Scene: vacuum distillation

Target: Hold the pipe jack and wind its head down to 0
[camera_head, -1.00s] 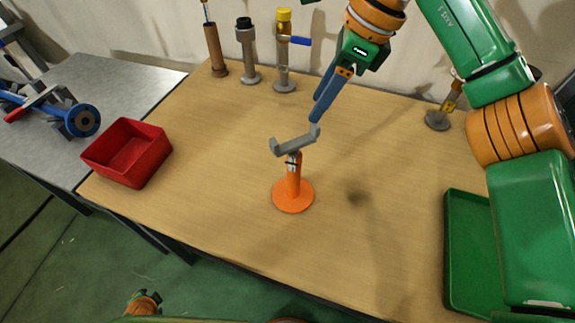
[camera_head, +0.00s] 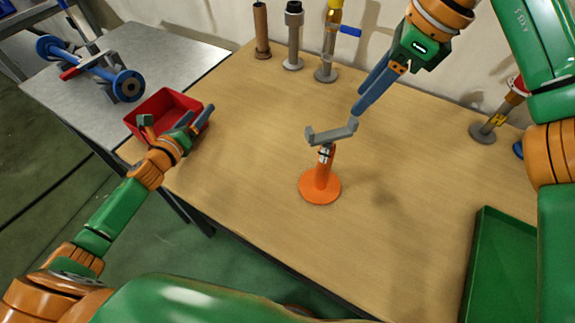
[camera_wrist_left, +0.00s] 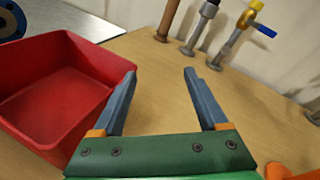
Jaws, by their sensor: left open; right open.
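The pipe jack stands upright on the wooden table, with an orange round base and post (camera_head: 321,185) and a grey V-shaped head (camera_head: 331,133) on top. A bit of its orange shows at the lower right of the left wrist view (camera_wrist_left: 300,172). My right gripper (camera_head: 358,100) is open and empty, just above and to the right of the jack's head, apart from it. My left gripper (camera_head: 200,119) is open and empty over the table's left edge by the red bin, well left of the jack. Its two fingers show apart in the left wrist view (camera_wrist_left: 160,75).
The red bin (camera_head: 160,103) stands close to my left gripper. Several upright pipe pieces, one with a blue-handled valve (camera_head: 332,40), stand along the back. A green tray (camera_head: 497,255) lies at the right. A grey table (camera_head: 80,110) adjoins at the left. Table around the jack is clear.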

